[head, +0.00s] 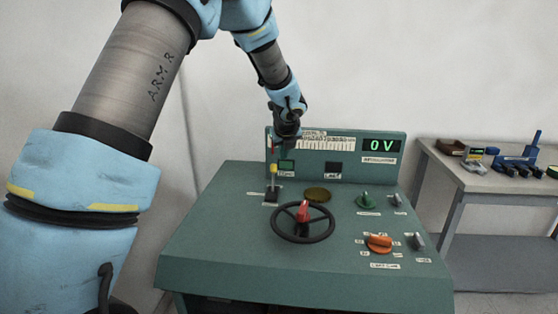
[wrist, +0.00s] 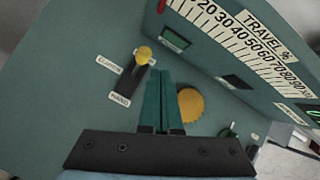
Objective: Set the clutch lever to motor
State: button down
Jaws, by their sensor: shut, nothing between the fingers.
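The clutch lever has a yellow knob (head: 273,169) on a dark slotted base at the left of the green console.
A black handwheel (head: 303,237) with a red handle (head: 303,211) stands right of the lever. A brass disc (head: 317,194), green knob (head: 365,201) and orange knob (head: 379,243) are on the console. The upright back panel (head: 348,170) with a travel scale rises behind the lever.

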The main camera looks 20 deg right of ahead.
notch_tip(320, 180, up, 8)
jog(key=w+d, duration=0.1)
jog(key=d, duration=0.1)
jog(key=shift+f+b, duration=0.25)
jog(key=shift+b, duration=0.05)
jog(key=shift+a, duration=0.1)
jog(key=s+a+f+n+g+y+b, duration=0.1)
jog(key=s+a+f+n+g, duration=0.15)
jog(key=a+n, duration=0.85)
jog(key=s+a+f+n+g+y, duration=0.1)
jog(key=s+a+f+n, duration=0.4)
jog(key=a, duration=1)
jog(key=s+a+f+n+g+b, duration=0.1)
jog(key=s+a+f+n, duration=0.2)
jog(key=s+a+n, duration=1.1)
jog(key=n, duration=0.5)
jog(key=shift+a+f+g, duration=0.15)
jog(key=shift+a+g, duration=0.1)
jog(key=shift+g, duration=0.1)
